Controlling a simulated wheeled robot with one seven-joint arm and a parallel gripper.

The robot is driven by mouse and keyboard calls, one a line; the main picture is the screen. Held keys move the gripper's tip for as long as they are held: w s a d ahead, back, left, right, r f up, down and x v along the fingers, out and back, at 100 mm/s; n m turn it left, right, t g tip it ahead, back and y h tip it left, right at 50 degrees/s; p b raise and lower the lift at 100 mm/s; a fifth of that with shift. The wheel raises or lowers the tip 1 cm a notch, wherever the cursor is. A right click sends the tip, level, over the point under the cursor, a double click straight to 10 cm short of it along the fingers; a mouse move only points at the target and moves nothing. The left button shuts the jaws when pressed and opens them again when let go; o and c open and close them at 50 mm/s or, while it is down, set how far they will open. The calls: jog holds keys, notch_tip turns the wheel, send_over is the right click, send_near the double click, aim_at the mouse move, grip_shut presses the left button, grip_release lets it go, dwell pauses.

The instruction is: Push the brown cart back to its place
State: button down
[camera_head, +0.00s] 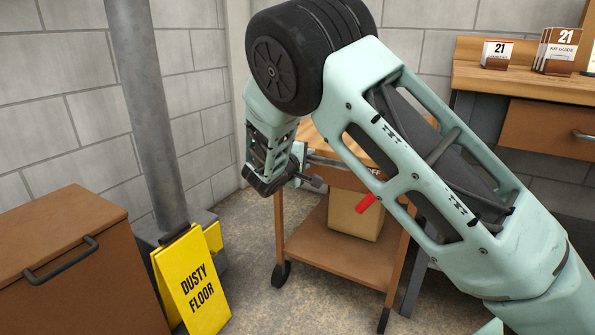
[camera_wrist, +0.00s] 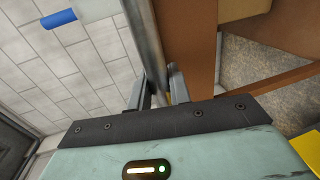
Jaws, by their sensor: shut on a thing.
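The brown cart (camera_head: 345,262) stands by the back wall, partly hidden behind my arm. It has a wooden top, a lower shelf and dark casters. My gripper (camera_head: 308,178) is at the left end of its top, with the jaws mostly hidden there. In the wrist view, my gripper's fingers (camera_wrist: 160,90) are shut on the cart's grey handle bar (camera_wrist: 144,30), one on each side. The cart's brown side (camera_wrist: 190,45) is just right of the bar. A cardboard box (camera_head: 354,218) sits on the lower shelf.
A yellow "DUSTY FLOOR" sign (camera_head: 195,283) stands left of the cart, before a grey pillar (camera_head: 143,100). A brown cabinet (camera_head: 65,270) is at the lower left. A wooden workbench (camera_head: 520,83) is at right. Bare floor (camera_head: 250,235) lies between sign and cart.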

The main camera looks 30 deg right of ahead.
jog(key=r+b+x, duration=0.1)
jog(key=x, duration=0.4)
jog(key=r+b+x, duration=0.1)
jog(key=x, duration=0.4)
jog(key=r+b+x, duration=0.1)
jog(key=x, duration=0.5)
jog(key=shift+w+d+b, duration=0.2)
jog(key=shift+d+b, duration=0.05)
jog(key=shift+b, duration=0.05)
jog(key=shift+w+d+r, duration=0.15)
jog(key=shift+w+d, duration=0.45)
jog(key=shift+d, duration=0.25)
jog(key=c, duration=1.3)
grip_release()
jog(key=p, duration=0.4)
send_near(310, 145)
jog(key=w+d, duration=0.2)
jog(key=d, duration=0.4)
jog(key=shift+s+a+r, duration=0.15)
jog(key=shift+s+a, duration=0.1)
jog(key=shift+s, duration=0.2)
jog(key=shift+s, duration=0.1)
